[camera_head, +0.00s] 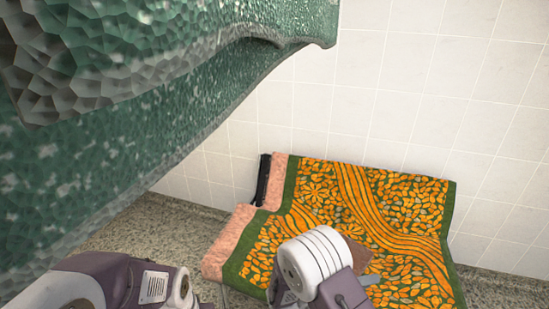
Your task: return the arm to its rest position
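My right arm comes up from the bottom edge, with a white ringed joint and a purple-grey link in front of the seat. A small grey part of my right gripper (371,281) shows just beyond that link, over the patterned towel. My own arm hides most of it, so its opening does not show. My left arm lies across the bottom left corner, white and purple-grey. Its gripper is not visible.
An orange and green patterned towel (410,205) drapes over a seat with a backrest, beside a pink cover (228,243). A large green mottled shape (130,130) overhangs the upper left. A white tiled wall (430,90) stands behind; speckled floor (170,225) shows left.

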